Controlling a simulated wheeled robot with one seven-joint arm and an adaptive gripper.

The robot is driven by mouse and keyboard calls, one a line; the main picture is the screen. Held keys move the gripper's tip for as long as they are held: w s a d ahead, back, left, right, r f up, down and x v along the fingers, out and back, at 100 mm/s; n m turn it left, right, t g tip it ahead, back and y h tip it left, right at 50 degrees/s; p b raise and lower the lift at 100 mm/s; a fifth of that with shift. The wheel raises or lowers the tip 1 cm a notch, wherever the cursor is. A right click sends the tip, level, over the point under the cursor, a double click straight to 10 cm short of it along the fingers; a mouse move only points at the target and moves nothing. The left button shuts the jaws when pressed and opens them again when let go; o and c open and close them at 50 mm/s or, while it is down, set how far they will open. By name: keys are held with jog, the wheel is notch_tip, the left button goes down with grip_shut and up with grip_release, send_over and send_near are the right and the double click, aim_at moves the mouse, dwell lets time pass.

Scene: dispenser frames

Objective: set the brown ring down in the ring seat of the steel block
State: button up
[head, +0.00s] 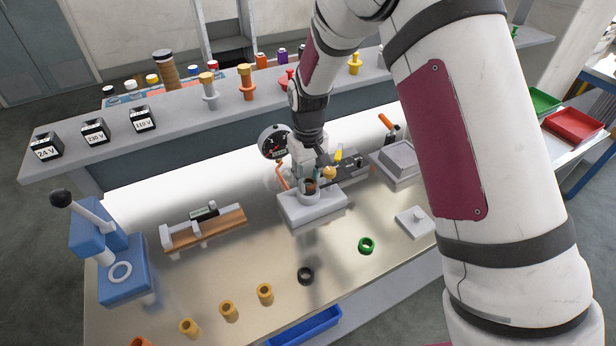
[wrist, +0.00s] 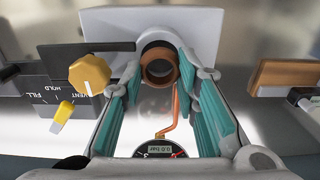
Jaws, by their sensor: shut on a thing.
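The steel block (head: 308,210) stands in the middle of the bench, with a round raised ring seat on top. It also shows in the wrist view (wrist: 205,28). The brown ring (wrist: 158,78) is between my fingertips in the wrist view, right over the seat's round collar. In the head view the brown ring (head: 310,187) is a small dark spot at the block's top. My gripper (head: 311,180) points down at the block, and its teal-padded fingers (wrist: 158,70) are shut on the ring. Whether the ring touches the seat cannot be told.
A pressure gauge (head: 274,142) with a copper-coloured tube stands close behind the block. A black valve panel (wrist: 72,92) with yellow handles is beside it. A blue press (head: 108,255) stands at left.

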jog(key=shift+f, duration=0.45)
dwell(1.2)
jog(key=o, duration=0.8)
jog(key=shift+o, duration=0.2)
notch_tip(320, 180, up, 7)
jog(key=shift+p, duration=0.45)
dwell(0.5)
